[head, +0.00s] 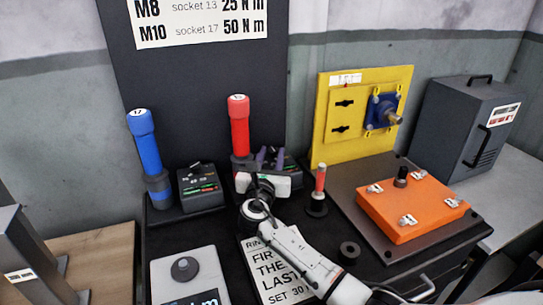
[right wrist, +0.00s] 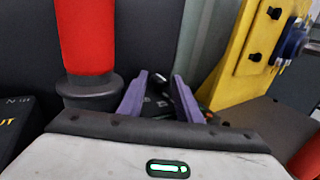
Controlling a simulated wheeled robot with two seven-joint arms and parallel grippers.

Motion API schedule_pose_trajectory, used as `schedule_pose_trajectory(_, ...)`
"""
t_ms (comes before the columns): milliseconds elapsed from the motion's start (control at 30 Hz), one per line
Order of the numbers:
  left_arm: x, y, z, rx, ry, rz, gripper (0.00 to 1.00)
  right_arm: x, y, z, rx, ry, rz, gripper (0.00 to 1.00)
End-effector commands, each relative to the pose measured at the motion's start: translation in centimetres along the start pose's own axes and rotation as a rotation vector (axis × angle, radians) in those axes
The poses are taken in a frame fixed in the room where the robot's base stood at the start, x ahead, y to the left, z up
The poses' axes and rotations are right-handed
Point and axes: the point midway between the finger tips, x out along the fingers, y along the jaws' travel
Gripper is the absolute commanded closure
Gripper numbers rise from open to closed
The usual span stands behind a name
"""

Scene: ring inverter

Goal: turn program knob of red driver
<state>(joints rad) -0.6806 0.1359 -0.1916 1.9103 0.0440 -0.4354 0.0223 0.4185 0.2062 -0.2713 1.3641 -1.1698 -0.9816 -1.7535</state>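The red driver (head: 239,125) stands upright in a dark holder at the back of the bench; its red body also shows at the left of the right wrist view (right wrist: 86,38). Its dark program box (head: 292,168) is just to its right, mostly hidden behind my right gripper (head: 269,157). In the right wrist view, the purple fingers of my right gripper (right wrist: 160,84) stand apart, with part of the dark box (right wrist: 157,106) showing between them. The knob itself is not clearly visible, and I cannot tell whether the fingers touch it. My left gripper is not in view.
A blue driver (head: 146,145) and its program box (head: 201,187) stand to the left. A small red-handled tool (head: 319,185) stands close to the right of my arm. A yellow panel (head: 341,112) and an orange box (head: 411,207) are further right. A dark board rises behind the drivers.

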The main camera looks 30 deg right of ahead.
Motion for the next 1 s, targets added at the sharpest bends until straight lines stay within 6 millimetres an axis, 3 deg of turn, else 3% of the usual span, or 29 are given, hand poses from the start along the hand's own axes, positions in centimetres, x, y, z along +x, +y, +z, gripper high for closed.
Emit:
schedule_pose_trajectory(33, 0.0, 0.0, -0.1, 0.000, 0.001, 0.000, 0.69, 0.0, 0.0, 0.0, 0.000, 0.000, 0.000, 0.77)
schedule_pose_trajectory(167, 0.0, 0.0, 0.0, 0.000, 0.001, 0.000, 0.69, 0.0, 0.0, 0.0, 0.000, 0.000, 0.000, 0.96)
schedule_pose_trajectory(767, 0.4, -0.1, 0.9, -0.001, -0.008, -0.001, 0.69, 0.0, 0.3, 0.0, -0.001, -0.002, -0.120, 0.96)
schedule_pose_trajectory(800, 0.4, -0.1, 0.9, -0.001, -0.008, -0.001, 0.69, 0.0, 0.3, 0.0, -0.001, -0.002, -0.120, 0.68)
schedule_pose_trajectory(1000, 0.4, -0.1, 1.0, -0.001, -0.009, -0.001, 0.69, 0.0, 0.3, 0.0, -0.001, -0.002, -0.118, 0.68)
